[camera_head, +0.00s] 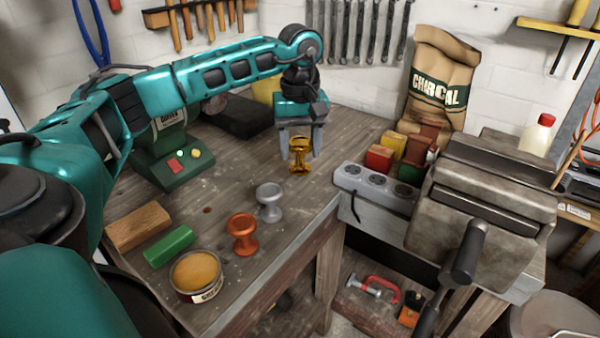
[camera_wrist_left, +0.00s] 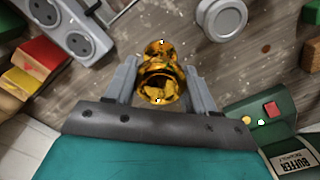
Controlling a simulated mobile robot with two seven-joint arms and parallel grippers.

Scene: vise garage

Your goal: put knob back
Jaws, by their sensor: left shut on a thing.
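A shiny gold knob (camera_head: 300,157) is between the fingers of my left gripper (camera_head: 301,150), near the back right part of the workbench. It stands roughly upright; I cannot tell whether its base touches the bench. In the left wrist view the gold knob (camera_wrist_left: 160,75) sits between the two grey fingers of my left gripper (camera_wrist_left: 161,88), which is shut on it. A grey knob (camera_head: 269,202) and a copper-orange knob (camera_head: 243,234) stand on the bench nearer the front. The grey knob (camera_wrist_left: 220,17) also shows in the left wrist view. My right gripper is not in view.
The wooden workbench (camera_head: 225,180) holds a green buffer machine (camera_head: 170,155), a wood block (camera_head: 138,226), a green bar (camera_head: 168,246) and a round tin (camera_head: 196,275). A power strip (camera_head: 374,187), coloured blocks (camera_head: 379,157) and a large vise (camera_head: 480,205) stand on the right.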

